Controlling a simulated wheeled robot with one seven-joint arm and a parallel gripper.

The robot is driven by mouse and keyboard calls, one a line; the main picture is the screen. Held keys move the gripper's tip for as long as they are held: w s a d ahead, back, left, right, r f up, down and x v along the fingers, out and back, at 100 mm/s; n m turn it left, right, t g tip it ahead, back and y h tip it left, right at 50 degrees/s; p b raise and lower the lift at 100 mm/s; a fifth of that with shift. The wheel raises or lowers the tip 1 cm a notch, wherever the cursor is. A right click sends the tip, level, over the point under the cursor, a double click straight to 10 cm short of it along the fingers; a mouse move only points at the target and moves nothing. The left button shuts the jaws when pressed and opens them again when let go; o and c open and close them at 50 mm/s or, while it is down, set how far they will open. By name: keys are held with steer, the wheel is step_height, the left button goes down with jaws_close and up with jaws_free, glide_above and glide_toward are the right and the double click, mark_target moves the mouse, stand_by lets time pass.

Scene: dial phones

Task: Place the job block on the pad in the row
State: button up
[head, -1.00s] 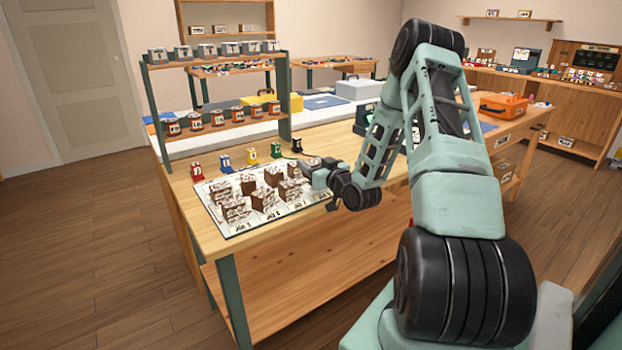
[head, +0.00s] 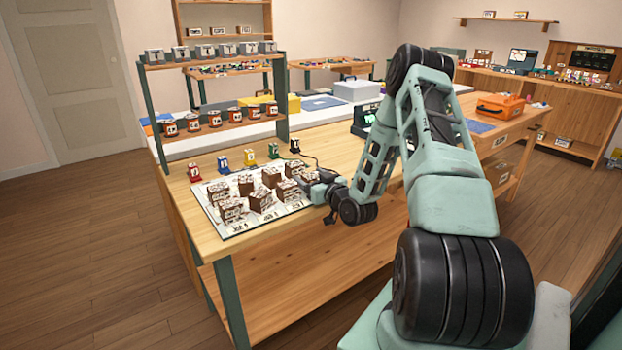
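Several brown blocks with white, marked tops stand in rows on a pale board (head: 236,234) on the wooden bench. One brown block (head: 261,199) stands in the front row, and another (head: 271,177) stands behind it. I cannot tell which is the job block, and the printing is too small to read. My gripper (head: 313,180) is low at the board's right end, beside the rightmost blocks. A small pale-topped block seems to be at its fingertips. The fingers are too small and hidden to show whether they are shut on it. Pads under the blocks are hidden.
Small coloured dial phones, including a red one (head: 194,173) and a yellow one (head: 250,157), line the bench behind the board. A green-framed shelf (head: 215,131) with cans and grey boxes stands at the back left.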

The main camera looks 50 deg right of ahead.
steer(key=shift+r, duration=0.25)
steer(key=b+v, duration=0.1)
steer(key=v, duration=1.1)
steer(key=shift+s+f, duration=0.1)
steer(key=shift+f, duration=0.05)
